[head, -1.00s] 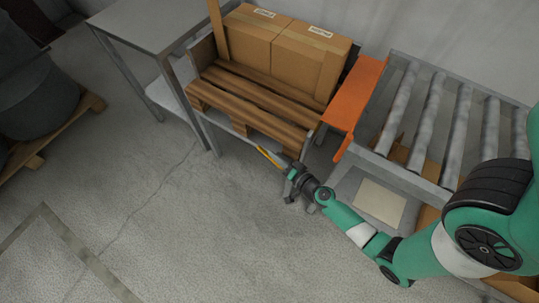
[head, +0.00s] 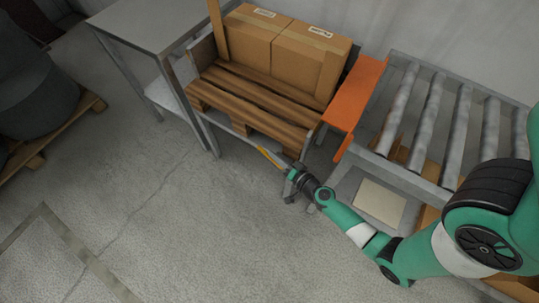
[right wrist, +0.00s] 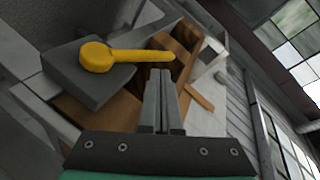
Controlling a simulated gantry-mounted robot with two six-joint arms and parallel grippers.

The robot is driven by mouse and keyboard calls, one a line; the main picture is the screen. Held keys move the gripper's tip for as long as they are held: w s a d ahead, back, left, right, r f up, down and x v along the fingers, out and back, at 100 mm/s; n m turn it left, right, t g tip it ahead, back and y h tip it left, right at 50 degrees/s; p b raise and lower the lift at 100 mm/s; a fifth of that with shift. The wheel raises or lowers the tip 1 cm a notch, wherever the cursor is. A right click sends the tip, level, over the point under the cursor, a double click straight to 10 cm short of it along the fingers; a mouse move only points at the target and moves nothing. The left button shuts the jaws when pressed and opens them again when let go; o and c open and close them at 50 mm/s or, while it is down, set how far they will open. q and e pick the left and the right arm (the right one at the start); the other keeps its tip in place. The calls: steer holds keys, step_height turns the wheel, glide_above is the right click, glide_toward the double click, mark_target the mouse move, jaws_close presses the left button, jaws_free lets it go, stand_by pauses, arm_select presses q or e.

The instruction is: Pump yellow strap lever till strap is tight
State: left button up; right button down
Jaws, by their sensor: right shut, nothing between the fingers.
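The yellow strap lever (head: 270,157) shows as a thin bar low in front of the wooden pallet (head: 250,95). In the right wrist view the lever (right wrist: 128,55) has a round hub at its left end, over a dark grey block (right wrist: 88,82). My right gripper (head: 288,172) is at the near end of the lever in the head view. Its fingers (right wrist: 163,78) are shut with nothing between them, close to the lever's free end. Whether they touch it I cannot tell. I cannot make out the strap. My left gripper is not in view.
Two cardboard boxes (head: 285,50) stand on the pallet. An orange panel (head: 356,95) and a roller conveyor (head: 430,110) are to the right. A grey table (head: 155,28) stands to the left. The floor (head: 190,230) in front is clear.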

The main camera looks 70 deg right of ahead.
stand_by(0.3)
steer(key=shift+w+f, duration=0.25)
steer(key=shift+f, duration=0.1)
stand_by(0.4)
steer(key=shift+s+r, duration=0.25)
steer(key=shift+r, duration=0.1)
steer(key=r+p, duration=0.1)
steer(key=s+r+p, duration=0.1)
steer(key=r, duration=0.1)
steer(key=s+r+p, duration=0.1)
steer(key=shift+s+a+r+p, duration=0.15)
steer(key=shift+s+a+p, duration=0.1)
steer(key=shift+p, duration=0.1)
